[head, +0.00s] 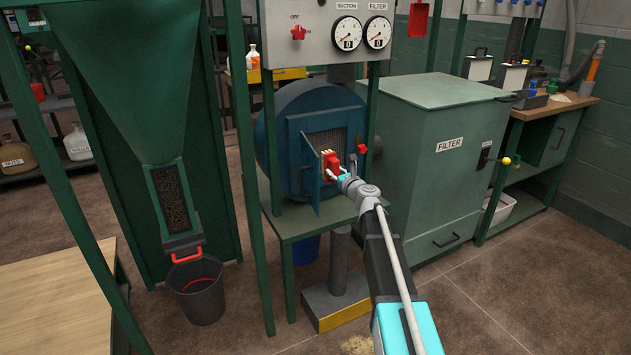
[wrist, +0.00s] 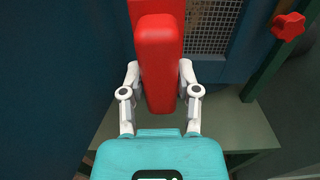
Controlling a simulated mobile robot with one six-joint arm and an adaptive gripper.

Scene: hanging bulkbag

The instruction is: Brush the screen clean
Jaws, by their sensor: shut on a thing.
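My gripper (head: 342,180) is shut on a red brush (head: 331,161) in front of the open hatch of a round blue housing. The wrist view shows the brush's red handle (wrist: 160,65) upright between the white fingers (wrist: 160,88). Pale bristles show at the brush's upper left in the head view. The screen (head: 325,144), a grey mesh, lies behind the brush in the square blue opening. It also shows to the right of the handle in the wrist view (wrist: 212,25). The brush covers part of it, and I cannot tell whether the bristles touch it.
The blue hatch door (head: 310,165) stands open to the left of the brush. A red knob (head: 362,149) sticks out at the right. The green filter cabinet (head: 440,150) stands right of the housing. A black bucket (head: 198,292) stands on the floor at left.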

